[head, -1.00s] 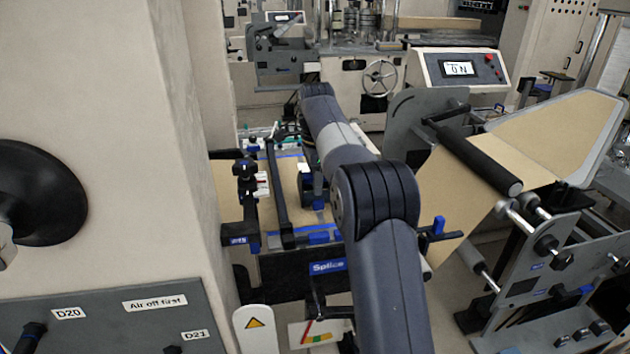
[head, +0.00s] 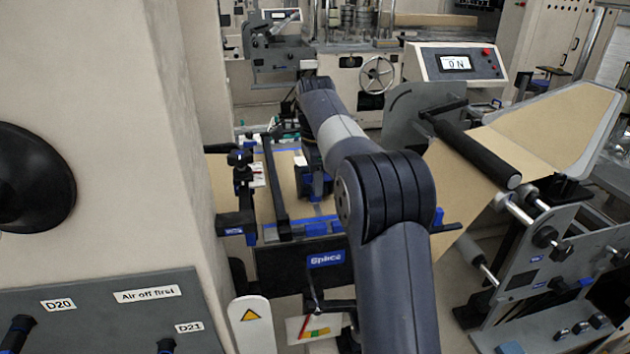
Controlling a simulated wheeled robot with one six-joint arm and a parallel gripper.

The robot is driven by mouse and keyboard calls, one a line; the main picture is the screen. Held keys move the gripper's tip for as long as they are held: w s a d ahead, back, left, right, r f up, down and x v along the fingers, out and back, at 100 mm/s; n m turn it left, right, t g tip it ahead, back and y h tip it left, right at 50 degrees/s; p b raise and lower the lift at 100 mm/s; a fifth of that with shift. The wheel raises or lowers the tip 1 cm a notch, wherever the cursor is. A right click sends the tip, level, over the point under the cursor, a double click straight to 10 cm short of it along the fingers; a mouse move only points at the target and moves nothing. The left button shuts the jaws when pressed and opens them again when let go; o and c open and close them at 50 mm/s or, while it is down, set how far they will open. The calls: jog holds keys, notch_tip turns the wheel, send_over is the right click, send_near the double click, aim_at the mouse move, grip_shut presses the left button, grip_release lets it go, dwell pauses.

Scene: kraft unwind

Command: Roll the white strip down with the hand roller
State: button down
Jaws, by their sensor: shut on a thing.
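The splice table (head: 287,200) stands left of my forearm, with tan web and blue tape lines on its top and a "Splice" plate on its front. My gripper (head: 313,186) is low over this table, a small dark and blue shape partly covered by my arm. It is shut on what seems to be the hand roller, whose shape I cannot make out. A small pale patch (head: 300,160) beside the wrist may be part of the white strip; I cannot tell. Whether the roller touches the surface is hidden.
A dark bar (head: 275,190) crosses the table left of my gripper, with a black clamp knob (head: 240,158) beyond it. A beige pillar (head: 120,140) fills the left. At right stands the unwind frame with a black roller (head: 475,150) and tan web. A control panel (head: 456,64) is behind.

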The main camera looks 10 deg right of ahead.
jog(key=shift+s, duration=0.3)
jog(key=shift+s+b, duration=0.55)
jog(key=shift+s, duration=0.15)
jog(key=shift+s+f, duration=0.1)
jog(key=shift+s+b, duration=0.4)
jog(key=shift+s, duration=0.25)
jog(key=shift+s, duration=0.1)
jog(key=shift+s+f+b, duration=0.15)
jog(key=shift+s+b, duration=0.2)
jog(key=shift+s, duration=0.35)
jog(key=shift+s, duration=0.1)
jog(key=shift+s+f+b, duration=0.1)
jog(key=shift+s+b, duration=0.2)
jog(key=shift+s, duration=0.4)
